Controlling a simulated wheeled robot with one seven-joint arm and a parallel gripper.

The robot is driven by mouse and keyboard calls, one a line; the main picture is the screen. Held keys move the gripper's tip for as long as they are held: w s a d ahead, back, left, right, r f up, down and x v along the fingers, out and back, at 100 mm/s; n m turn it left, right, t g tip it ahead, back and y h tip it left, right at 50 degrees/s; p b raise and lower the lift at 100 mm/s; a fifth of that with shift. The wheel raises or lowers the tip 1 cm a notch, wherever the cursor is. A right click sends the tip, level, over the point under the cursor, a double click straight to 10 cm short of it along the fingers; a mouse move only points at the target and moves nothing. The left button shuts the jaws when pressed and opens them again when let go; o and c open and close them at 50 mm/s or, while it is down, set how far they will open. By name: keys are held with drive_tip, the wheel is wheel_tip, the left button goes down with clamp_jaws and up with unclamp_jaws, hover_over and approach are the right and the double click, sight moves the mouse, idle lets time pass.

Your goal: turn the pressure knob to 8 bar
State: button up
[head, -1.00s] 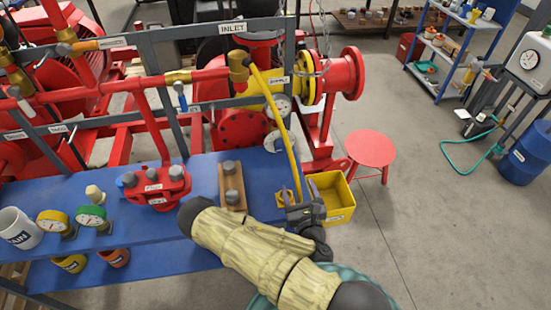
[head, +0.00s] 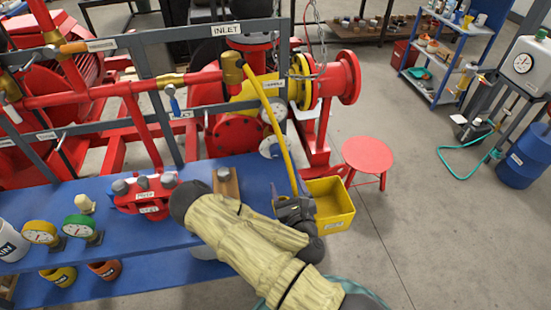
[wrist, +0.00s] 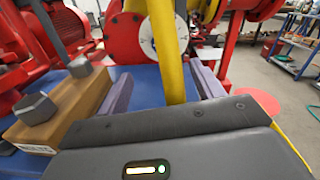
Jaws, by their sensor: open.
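My gripper (head: 289,188) is open above the right end of the blue bench, its two purple fingers (wrist: 160,74) pointing forward. In the wrist view a yellow hose or pipe (wrist: 168,60) runs down between the fingers, with nothing seen clamped. A white round dial-like plate (head: 275,147) stands just beyond the fingers; in the wrist view it (wrist: 150,36) is partly hidden behind the yellow pipe. A gauge (head: 273,114) sits above it on the pump. I cannot tell which part is the pressure knob, and no 8 bar mark is readable.
A wooden block with hex nuts (wrist: 75,105) lies left of the fingers. A red valve body (head: 145,193), gauges (head: 82,225) and a mug (head: 10,243) stand further left. A yellow bin (head: 333,208) and red stool (head: 367,155) are at the right.

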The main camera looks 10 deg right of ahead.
sight(278, 155)
drive_tip(key=w+b, duration=0.2)
drive_tip(key=b, duration=0.3)
drive_tip(key=w+b, duration=0.3)
drive_tip(key=b, duration=0.2)
drive_tip(key=shift+d+f, duration=0.15)
drive_tip(key=w, duration=0.7)
drive_tip(key=shift+w+r, duration=0.25)
drive_tip(key=shift+r, duration=0.05)
drive_tip(key=shift+w+f, duration=0.1)
drive_tip(key=shift+w, duration=0.45)
drive_tip(key=shift+s, duration=0.1)
drive_tip(key=c, duration=1)
